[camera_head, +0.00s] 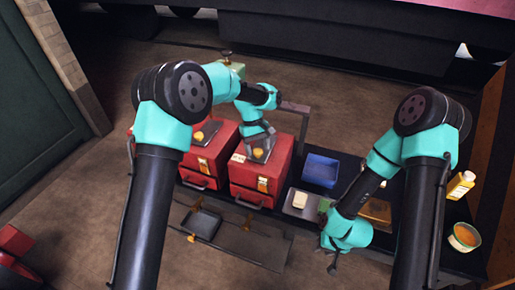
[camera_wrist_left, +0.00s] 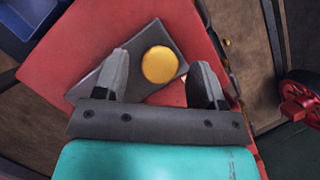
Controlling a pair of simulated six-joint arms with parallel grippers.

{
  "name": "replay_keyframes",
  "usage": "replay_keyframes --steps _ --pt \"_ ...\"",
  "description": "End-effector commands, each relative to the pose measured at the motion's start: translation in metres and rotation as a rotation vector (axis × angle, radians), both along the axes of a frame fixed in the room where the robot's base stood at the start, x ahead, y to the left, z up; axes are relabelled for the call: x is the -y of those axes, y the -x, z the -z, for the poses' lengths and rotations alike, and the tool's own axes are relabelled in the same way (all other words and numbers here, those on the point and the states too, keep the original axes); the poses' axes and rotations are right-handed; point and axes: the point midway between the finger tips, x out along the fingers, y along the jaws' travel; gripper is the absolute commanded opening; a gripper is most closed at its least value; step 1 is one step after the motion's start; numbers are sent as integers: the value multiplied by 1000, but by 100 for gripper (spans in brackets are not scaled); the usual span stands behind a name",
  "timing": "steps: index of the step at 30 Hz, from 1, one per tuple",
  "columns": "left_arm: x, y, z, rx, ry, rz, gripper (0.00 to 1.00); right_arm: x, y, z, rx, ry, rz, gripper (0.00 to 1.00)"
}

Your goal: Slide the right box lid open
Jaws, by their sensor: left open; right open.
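The right red box (camera_head: 271,182) stands on the dark bench beside the left red box (camera_head: 199,163). Its grey lid (camera_wrist_left: 91,84) lies in the red top and carries a round yellow knob (camera_wrist_left: 160,64). My left gripper (camera_head: 259,149) is over this lid. In the left wrist view its open fingers (camera_wrist_left: 163,70) stand on either side of the knob, with gaps visible; I cannot tell their height above the lid. My right gripper (camera_head: 333,264) is open and empty at the bench's front, away from the boxes.
A blue tray (camera_head: 320,171), a grey tray (camera_head: 294,212) with a pale block (camera_head: 300,200), a yellow bottle (camera_head: 460,185) and a tin (camera_head: 464,237) stand to the right. A dark shelf (camera_head: 255,246) with a pan (camera_head: 203,223) lies in front of the boxes.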

Motion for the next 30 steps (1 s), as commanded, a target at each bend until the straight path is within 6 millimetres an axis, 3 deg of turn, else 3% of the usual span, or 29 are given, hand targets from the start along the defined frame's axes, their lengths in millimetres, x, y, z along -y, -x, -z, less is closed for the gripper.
replay_keyframes --steps 11,30 --pt "1 2 4 1 0 0 62 0 0 0 0 0 0 43" --pt "1 1 4 1 0 0 1 0 0 0 0 0 0 43"
